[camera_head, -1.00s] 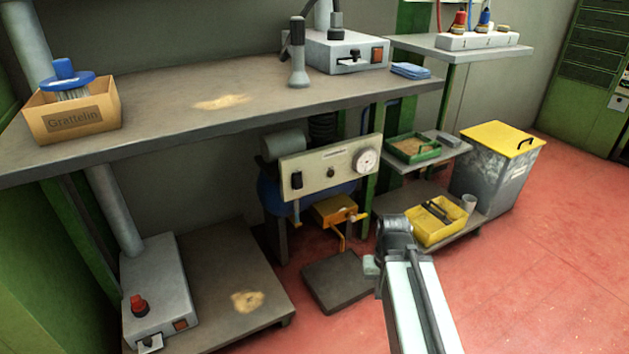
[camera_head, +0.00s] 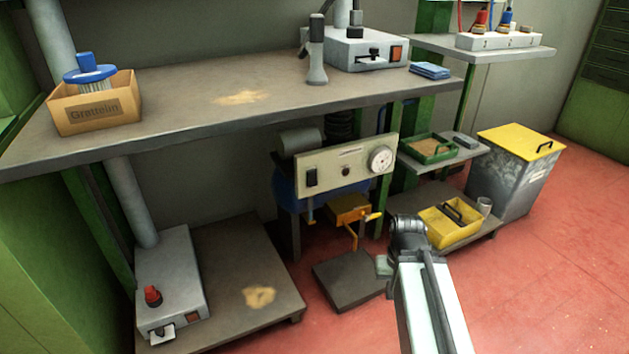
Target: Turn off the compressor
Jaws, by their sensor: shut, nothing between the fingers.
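The compressor stands under the bench, with a blue tank (camera_head: 287,191) and a grey cylinder (camera_head: 301,141) behind a beige panel (camera_head: 335,171). The panel bears a dark switch (camera_head: 311,178) at the left and a round white gauge (camera_head: 381,160) at the right. I cannot tell the switch's position. An orange-yellow part with a handle (camera_head: 371,216) hangs below the panel. My arm rises from the bottom right and its dark joint is in front of and below the panel's right end, apart from it in the picture.
The bench top (camera_head: 190,100) overhangs the compressor. A low platform (camera_head: 235,270) with a grey box and red knob (camera_head: 152,295) is at left. A dark plate (camera_head: 347,278) lies on the floor below. A yellow tray (camera_head: 450,225) and yellow-lidded bin (camera_head: 520,140) stand right. Red floor (camera_head: 560,270) is clear.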

